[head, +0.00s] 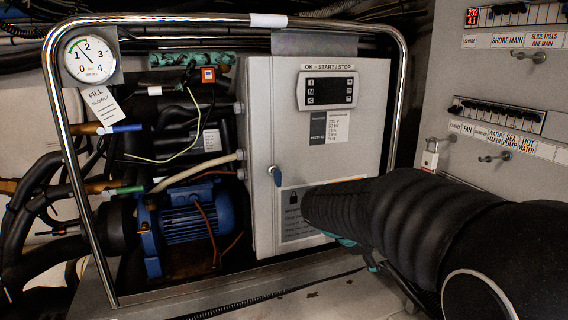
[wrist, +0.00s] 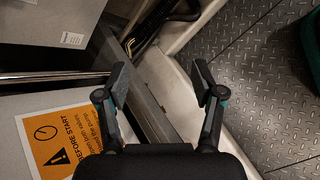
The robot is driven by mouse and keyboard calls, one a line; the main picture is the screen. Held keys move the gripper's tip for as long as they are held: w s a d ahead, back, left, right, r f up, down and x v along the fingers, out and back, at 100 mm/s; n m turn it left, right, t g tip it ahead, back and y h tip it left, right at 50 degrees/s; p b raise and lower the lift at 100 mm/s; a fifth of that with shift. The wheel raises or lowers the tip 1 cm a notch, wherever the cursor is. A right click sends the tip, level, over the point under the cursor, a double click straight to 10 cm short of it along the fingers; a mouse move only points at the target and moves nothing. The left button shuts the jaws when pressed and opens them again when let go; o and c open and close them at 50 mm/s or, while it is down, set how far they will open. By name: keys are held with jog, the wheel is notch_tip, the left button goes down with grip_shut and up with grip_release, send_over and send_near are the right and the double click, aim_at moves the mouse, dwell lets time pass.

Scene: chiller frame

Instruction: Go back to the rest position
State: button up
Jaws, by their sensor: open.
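My gripper (wrist: 163,92) shows in the wrist view with its two fingers spread apart and nothing between them. It hangs over a narrow grey ledge and a pale edge beside the metal floor. In the head view my dark, ribbed arm reaches in from the lower right, in front of the lower part of the grey control box (head: 272,150). The gripper's fingers are mostly hidden behind the arm there; only bits of teal show below it.
A steel tube frame (head: 73,170) surrounds the box, a blue pump motor (head: 190,222) and a gauge (head: 90,60). A breaker panel (head: 480,85) stands at the right. The wrist view shows an orange warning label (wrist: 62,143) and tread-plate floor (wrist: 250,75).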

jog(key=s+a+m+t+y, duration=0.1)
jog(key=s+a+m+y, duration=0.1)
jog(key=s, duration=0.6)
jog(key=s+a+f+m+y, duration=0.1)
jog(key=s+a+m+y, duration=0.1)
jog(key=s+m+y, duration=0.2)
jog(key=s+a+m+t+y, duration=0.1)
jog(key=s+m, duration=0.5)
jog(key=s, duration=0.6)
jog(key=shift+s+a+f+t+y, duration=0.15)
jog(key=shift+s+a+t+y, duration=0.15)
jog(key=shift+a+y, duration=0.55)
